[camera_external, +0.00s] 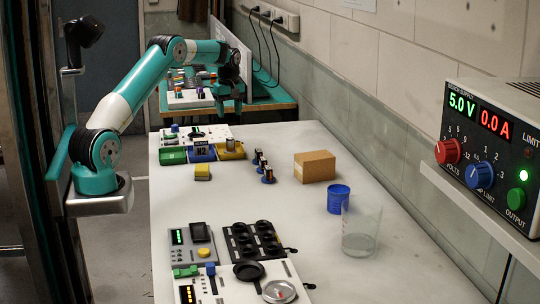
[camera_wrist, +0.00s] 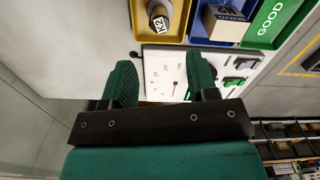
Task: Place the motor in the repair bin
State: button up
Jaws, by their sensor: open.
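A dark cylinder with a light band marked K2, which looks like the motor (camera_wrist: 158,18), is in the yellow bin (camera_wrist: 116,32) in the wrist view. The external view shows a dark cylinder in the yellow bin (camera_external: 232,154) too. Beside it are a blue bin (camera_external: 202,158) holding a boxy labelled part (camera_wrist: 226,20) and a green bin (camera_external: 172,157), marked GOOD in the wrist view (camera_wrist: 272,20). No repair label is readable. My gripper (camera_external: 229,110) is open and empty, raised above the far end of the bench. Its fingers (camera_wrist: 162,82) are spread over a white panel.
The white panel (camera_external: 210,132) lies behind the bins. A yellow block (camera_external: 202,172), several small blue-based parts (camera_external: 264,170), a cardboard box (camera_external: 315,166), a blue cup (camera_external: 338,198) and a glass beaker (camera_external: 361,230) stand on the bench.

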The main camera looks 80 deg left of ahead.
jog(key=s+d+r+m+y, duration=0.1)
jog(key=s+d+r+m, duration=0.15)
jog(key=d+r, duration=0.4)
jog(key=s+d+r+m, duration=0.1)
jog(key=d+r+m, duration=0.2)
jog(key=d, duration=0.7)
jog(key=s+d+m+y, duration=0.1)
jog(key=s+d+m, duration=0.3)
jog(key=s, duration=0.6)
jog(key=s+d+f+m+y, duration=0.1)
jog(key=s+d+m, duration=0.3)
jog(key=s+d, duration=0.5)
jog(key=shift+s+y, duration=0.5)
jog(key=shift+y, duration=0.1)
